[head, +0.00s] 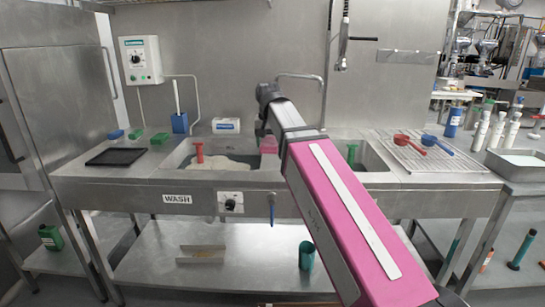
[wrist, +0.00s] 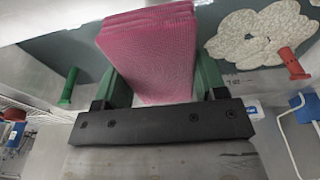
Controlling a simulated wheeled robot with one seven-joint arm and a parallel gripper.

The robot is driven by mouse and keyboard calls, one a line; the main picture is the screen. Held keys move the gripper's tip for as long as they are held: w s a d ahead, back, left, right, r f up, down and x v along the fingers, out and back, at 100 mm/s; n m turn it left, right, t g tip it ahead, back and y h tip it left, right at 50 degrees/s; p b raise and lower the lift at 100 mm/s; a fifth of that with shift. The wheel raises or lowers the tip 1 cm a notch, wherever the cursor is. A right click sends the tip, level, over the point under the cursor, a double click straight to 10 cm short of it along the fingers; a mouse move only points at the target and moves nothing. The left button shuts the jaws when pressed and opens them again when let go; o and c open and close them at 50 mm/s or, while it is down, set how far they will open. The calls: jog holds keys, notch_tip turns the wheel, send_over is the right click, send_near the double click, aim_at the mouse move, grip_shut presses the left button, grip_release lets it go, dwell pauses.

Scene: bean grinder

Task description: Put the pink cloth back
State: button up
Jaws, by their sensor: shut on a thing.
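The pink cloth (wrist: 152,50) is a folded, textured block between the two green fingers of my gripper (wrist: 160,88) in the wrist view. My gripper is shut on it. In the head view the cloth (head: 269,146) shows small and partly hidden by my arm, at the divider between the two sink basins. I cannot tell whether it touches the divider. The fingers are hidden in the head view.
The wash basin (head: 182,158) holds foam and a red-handled tool (head: 199,152). A green-handled tool (head: 351,154) stands in the right basin. A black tray (head: 115,156) lies left, and a wire rack (head: 425,158) with red and blue scoops lies right. A faucet (head: 323,95) rises behind.

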send_over(272, 161)
notch_tip(272, 161, down, 5)
jog(key=shift+d+r, duration=0.1)
jog(key=shift+r, duration=0.05)
jog(key=shift+s+f, duration=0.1)
jog(key=shift+f, duration=1.95)
jog(key=shift+f, duration=0.15)
jog(key=o, duration=0.9)
jog(key=r, duration=0.4)
jog(key=s+r, duration=0.1)
jog(key=r, duration=0.7)
jog(key=shift+s+r, duration=0.15)
jog(key=shift+s, duration=0.25)
